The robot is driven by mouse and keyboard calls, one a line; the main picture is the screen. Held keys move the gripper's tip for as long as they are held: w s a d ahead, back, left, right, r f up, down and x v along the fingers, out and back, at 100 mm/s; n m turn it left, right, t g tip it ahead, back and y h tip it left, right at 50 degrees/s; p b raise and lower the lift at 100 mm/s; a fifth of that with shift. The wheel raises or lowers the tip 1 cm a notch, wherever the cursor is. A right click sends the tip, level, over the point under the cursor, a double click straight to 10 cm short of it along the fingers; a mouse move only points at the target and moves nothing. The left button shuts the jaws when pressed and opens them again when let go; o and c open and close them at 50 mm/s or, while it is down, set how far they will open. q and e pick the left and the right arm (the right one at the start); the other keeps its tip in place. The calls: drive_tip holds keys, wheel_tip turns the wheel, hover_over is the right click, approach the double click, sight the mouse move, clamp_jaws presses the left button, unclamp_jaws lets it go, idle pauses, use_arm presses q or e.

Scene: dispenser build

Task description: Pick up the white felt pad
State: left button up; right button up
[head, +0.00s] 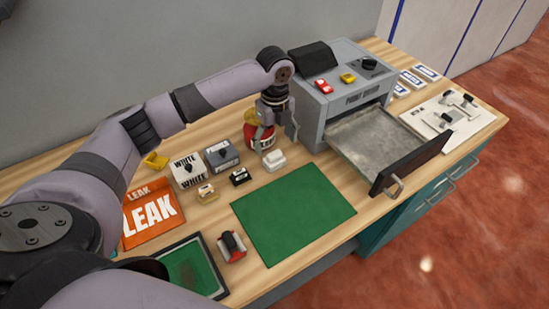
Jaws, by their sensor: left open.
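A small white block with a rounded top (273,160), which looks like the white felt pad, lies on the wooden bench behind the green mat. My left gripper (268,142) points down just behind and above it, in front of a red-and-white container (252,134). Its fingers are open, and nothing shows held between them. The fingers partly cover the container, and I cannot tell whether they touch it. My right gripper is not in view.
A green mat (293,214) lies bare in front. A grey machine (345,95) with an open drawer (405,170) stands right. Left are a white-labelled box (188,171), a grey box (221,156), small stamps (240,177) and an orange LEAK sheet (150,214).

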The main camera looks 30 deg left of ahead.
sight(275, 153)
use_arm(q)
drive_tip(key=shift+f, duration=0.8)
drive_tip(key=shift+s+d+f+p, duration=0.15)
drive_tip(key=shift+f+p, duration=0.15)
drive_tip(key=shift+f, duration=1.05)
drive_tip(key=shift+s+a+f+p, duration=0.1)
drive_tip(key=shift+f+p, duration=0.15)
drive_tip(key=shift+f, duration=1.05)
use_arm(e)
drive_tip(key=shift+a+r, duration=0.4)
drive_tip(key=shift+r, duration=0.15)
use_arm(q)
drive_tip(key=shift+c, duration=0.4)
drive_tip(key=c, duration=1.1)
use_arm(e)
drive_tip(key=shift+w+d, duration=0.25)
use_arm(q)
drive_tip(key=shift+r, duration=0.15)
wheel_tip(275, 153, up, 20)
drive_tip(key=shift+f+b, duration=0.1)
drive_tip(key=shift+b, duration=0.55)
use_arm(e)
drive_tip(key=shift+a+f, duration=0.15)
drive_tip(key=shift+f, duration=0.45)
